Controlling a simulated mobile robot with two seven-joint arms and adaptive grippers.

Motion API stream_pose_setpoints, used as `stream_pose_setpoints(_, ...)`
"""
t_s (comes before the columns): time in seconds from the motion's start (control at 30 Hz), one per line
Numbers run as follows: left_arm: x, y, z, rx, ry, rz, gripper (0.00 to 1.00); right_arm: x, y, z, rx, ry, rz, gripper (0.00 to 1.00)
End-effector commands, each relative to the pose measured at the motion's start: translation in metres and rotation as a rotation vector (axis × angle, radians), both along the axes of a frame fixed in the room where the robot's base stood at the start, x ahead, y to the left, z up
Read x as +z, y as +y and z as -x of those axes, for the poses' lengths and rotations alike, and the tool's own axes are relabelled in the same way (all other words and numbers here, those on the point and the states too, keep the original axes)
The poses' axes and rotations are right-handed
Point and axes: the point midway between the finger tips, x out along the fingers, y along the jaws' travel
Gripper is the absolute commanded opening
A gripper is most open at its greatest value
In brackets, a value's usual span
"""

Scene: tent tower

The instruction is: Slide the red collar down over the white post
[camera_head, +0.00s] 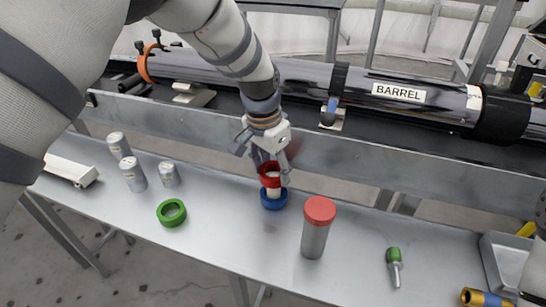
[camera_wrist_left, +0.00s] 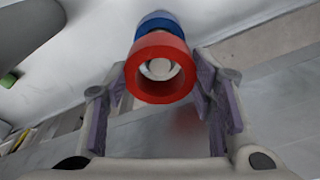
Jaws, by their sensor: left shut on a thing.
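The red collar (camera_head: 270,180) is between the fingers of my left gripper (camera_head: 272,172), which is shut on it. It also shows in the left wrist view (camera_wrist_left: 137,82). The white post (camera_head: 274,193) stands upright below the collar, and its round end (camera_wrist_left: 160,68) shows inside the collar's opening in the wrist view. My right gripper is not in view.
On the table (camera_head: 225,235), a red-capped grey cylinder (camera_head: 315,235) stands close to the right of the post. A green ring (camera_head: 171,213) and several grey canisters (camera_head: 133,175) are to the left. A green-handled tool (camera_head: 394,262) lies right. The long barrel (camera_head: 400,93) runs behind.

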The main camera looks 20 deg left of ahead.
Motion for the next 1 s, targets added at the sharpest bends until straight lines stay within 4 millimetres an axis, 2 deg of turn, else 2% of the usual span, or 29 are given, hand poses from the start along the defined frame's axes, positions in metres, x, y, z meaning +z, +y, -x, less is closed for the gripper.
stream_pose_setpoints(0.2,-0.011,0.000,0.000,0.000,0.000,0.000,0.19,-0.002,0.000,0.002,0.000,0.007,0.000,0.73)
stream_pose_setpoints(0.63,-0.012,0.000,0.000,-0.001,-0.001,-0.001,0.19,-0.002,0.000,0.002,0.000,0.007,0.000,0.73)
stream_pose_setpoints(1.0,-0.023,0.000,0.000,-0.001,-0.001,-0.001,0.19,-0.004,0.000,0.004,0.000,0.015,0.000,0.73)
